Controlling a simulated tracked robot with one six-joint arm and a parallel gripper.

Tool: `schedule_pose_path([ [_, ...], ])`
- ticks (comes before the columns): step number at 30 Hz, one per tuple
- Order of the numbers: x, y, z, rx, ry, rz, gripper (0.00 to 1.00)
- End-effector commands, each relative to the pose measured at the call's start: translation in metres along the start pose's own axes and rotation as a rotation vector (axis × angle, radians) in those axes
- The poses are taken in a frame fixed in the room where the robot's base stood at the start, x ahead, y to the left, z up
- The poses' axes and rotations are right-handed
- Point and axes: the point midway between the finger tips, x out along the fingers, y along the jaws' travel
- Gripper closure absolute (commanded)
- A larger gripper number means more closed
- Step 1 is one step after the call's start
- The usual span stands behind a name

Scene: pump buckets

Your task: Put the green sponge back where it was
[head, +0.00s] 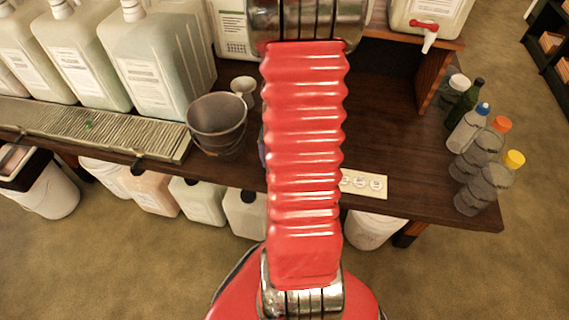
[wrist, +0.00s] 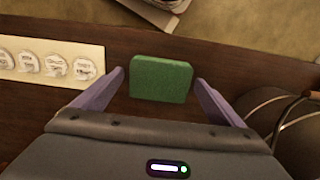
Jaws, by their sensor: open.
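The green sponge (wrist: 161,79) is a small block, in the wrist view between the two purple fingers of my gripper (wrist: 160,84). The gripper is open, with a visible gap on each side of the sponge. The sponge shows over the dark wooden table (wrist: 225,62), close to its edge; I cannot tell whether it rests flat there. In the head view my red arm hides the sponge and nearly all of the gripper.
A white strip with round labelled caps (wrist: 50,62) lies beside the gripper, also in the head view (head: 380,186). A grey bucket (head: 216,122) stands on the other side. Bottles (head: 485,155) stand at the table's right end. Large jugs (head: 160,70) line the back left.

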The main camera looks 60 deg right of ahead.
Motion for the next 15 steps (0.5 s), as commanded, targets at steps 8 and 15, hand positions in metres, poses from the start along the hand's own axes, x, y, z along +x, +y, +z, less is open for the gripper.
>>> schedule_pose_path([
  [8,-0.026,0.000,-0.001,0.000,0.004,-0.001,0.08],
  [15,-0.060,0.000,-0.001,0.000,0.005,-0.001,0.08],
])
